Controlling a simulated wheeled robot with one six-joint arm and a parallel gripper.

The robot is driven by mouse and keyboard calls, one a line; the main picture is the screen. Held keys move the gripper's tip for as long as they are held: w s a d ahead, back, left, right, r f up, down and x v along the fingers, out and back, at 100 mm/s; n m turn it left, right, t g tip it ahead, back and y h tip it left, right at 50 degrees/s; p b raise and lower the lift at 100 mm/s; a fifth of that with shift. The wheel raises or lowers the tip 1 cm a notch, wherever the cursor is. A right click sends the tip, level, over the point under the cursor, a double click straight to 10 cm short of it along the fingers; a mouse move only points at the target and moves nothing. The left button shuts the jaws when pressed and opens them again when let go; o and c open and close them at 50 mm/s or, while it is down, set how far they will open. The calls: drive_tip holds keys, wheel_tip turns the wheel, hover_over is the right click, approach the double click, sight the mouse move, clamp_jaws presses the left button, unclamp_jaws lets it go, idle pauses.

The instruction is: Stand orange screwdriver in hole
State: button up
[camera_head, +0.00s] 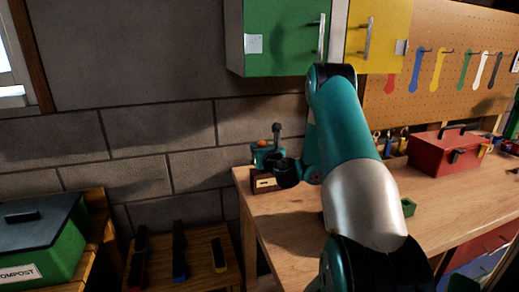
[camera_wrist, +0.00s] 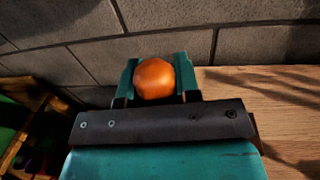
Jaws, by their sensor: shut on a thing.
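The orange screwdriver's rounded handle end (camera_wrist: 154,79) sits between the two teal fingers of my gripper (camera_wrist: 157,85) in the wrist view. A small orange spot of it (camera_head: 262,143) also shows in the head view at my gripper (camera_head: 266,155). My gripper is shut on it. The shaft and tip are hidden. A small brown block with a pale label (camera_head: 265,183) is at the workbench's left end, just below my gripper in the head view. No hole can be made out; I cannot tell whether the screwdriver touches the block.
The wooden workbench (camera_head: 290,215) extends right, partly behind my arm. A red toolbox (camera_head: 440,149) and a small green object (camera_head: 408,207) are on it. A stone-block wall (camera_head: 180,125) stands behind. Green (camera_head: 284,40) and yellow (camera_head: 385,30) cabinets hang above. A green compost bin (camera_head: 45,245) stands left.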

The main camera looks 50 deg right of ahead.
drive_tip(key=shift+f+b, duration=0.6)
drive_tip(key=shift+f, duration=0.25)
drive_tip(key=o, duration=1)
